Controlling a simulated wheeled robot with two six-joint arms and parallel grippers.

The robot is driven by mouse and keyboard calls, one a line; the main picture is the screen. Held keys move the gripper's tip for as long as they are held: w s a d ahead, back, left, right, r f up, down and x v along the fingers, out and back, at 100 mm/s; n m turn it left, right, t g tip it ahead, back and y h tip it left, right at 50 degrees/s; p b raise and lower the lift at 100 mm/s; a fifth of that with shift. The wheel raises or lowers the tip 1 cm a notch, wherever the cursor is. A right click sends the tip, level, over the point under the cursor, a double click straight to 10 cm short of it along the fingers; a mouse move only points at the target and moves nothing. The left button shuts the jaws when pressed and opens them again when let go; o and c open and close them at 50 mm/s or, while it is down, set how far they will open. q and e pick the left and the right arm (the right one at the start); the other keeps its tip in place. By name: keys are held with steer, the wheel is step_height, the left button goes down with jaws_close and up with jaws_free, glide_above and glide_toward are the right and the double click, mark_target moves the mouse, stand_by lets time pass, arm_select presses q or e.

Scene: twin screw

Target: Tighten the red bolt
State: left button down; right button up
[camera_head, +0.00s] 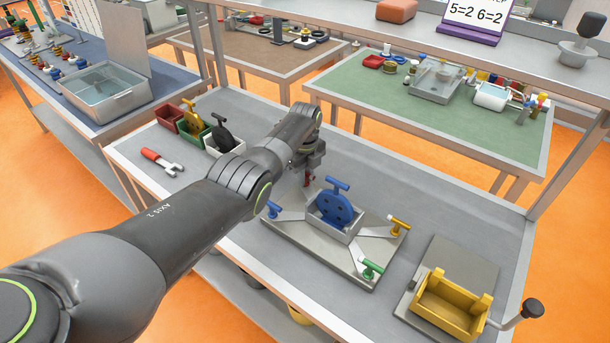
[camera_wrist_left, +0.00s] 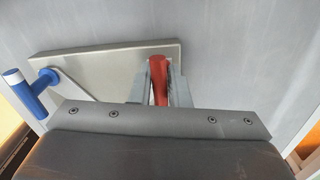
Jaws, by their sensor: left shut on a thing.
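The grey base plate (camera_head: 330,262) lies on the bench with a blue round part (camera_head: 334,208) standing in its central holder. The red bolt (camera_head: 309,182) is at the plate's far left corner, mostly hidden under my left gripper (camera_head: 308,177). In the left wrist view the red bolt (camera_wrist_left: 158,80) sits between the two fingers of my left gripper (camera_wrist_left: 157,85), which are shut on it. A blue bolt (camera_head: 273,210), a yellow bolt (camera_head: 399,227) and a green bolt (camera_head: 371,268) are at the other corners. My right gripper is out of view.
A yellow box (camera_head: 449,305) stands on a grey plate at the right, beside a black-knobbed lever (camera_head: 531,308). A red-handled wrench (camera_head: 161,160) and small red, green and white bins (camera_head: 222,147) are at the back left. The bench between is clear.

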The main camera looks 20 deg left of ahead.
arm_select(q)
steer(key=shift+r, duration=0.1)
steer(key=c, duration=1.4)
jaws_free()
steer(key=shift+r, duration=0.35)
step_height(320, 180, up, 17)
steer(key=shift+f+b, duration=0.2)
steer(key=shift+b, duration=0.7)
